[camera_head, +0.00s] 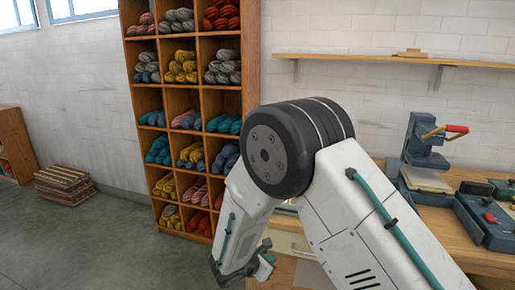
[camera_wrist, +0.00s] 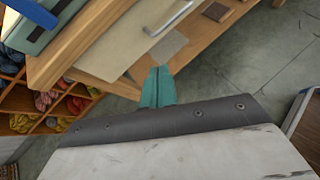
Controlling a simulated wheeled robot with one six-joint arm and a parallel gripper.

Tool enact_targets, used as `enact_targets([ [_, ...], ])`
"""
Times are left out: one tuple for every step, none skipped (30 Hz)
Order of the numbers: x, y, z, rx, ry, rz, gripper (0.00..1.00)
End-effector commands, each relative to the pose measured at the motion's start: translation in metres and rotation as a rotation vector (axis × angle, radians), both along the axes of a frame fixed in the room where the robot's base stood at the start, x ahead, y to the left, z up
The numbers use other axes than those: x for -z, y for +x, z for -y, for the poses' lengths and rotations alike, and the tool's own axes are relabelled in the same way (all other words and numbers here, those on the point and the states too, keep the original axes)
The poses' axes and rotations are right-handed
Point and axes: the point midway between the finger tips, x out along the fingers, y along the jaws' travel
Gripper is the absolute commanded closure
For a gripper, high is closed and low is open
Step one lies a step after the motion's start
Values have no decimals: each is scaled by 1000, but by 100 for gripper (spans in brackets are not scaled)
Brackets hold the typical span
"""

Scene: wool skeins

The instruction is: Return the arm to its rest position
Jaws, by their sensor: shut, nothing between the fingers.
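My arm is bent at a large dark elbow joint in the middle of the head view, its forearm hanging down. My gripper (camera_head: 262,266) is at the forearm's lower end, low in the head view, beside the workbench's front. In the wrist view its teal fingers (camera_wrist: 157,86) are shut together with nothing between them. Much of the gripper's far side is hard to make out in the head view.
A wooden workbench (camera_head: 455,238) with a drawer (camera_wrist: 130,40) is close to my gripper. A vise-like press (camera_head: 425,150) stands on it. A tall wooden shelf (camera_head: 250,60) holds wool skeins (camera_head: 183,66). Striped folded textiles (camera_head: 65,185) lie at left. The grey floor (camera_head: 90,245) is clear.

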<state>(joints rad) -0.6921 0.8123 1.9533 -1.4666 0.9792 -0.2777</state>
Motion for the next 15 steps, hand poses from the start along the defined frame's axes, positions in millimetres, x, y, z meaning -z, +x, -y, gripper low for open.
enact_targets([
  [-19,-8,18,96,32,17,100],
  [-29,-13,28,151,53,26,100],
  [-41,-22,41,228,78,37,100],
  [-52,-28,52,286,98,47,100],
  [-62,-35,62,347,120,56,100],
  [-76,-45,76,431,151,70,100],
  [-87,-54,86,494,174,80,100],
  [-98,-63,97,562,199,91,100],
  [-113,-76,110,649,234,104,100],
  [-123,-86,120,713,258,113,100],
  [-133,-96,128,777,284,123,100],
  [-146,-110,139,859,320,133,100],
  [-154,-121,147,920,344,141,100],
  [-163,-131,154,980,370,150,100],
  [-174,-145,162,1056,406,158,100],
])
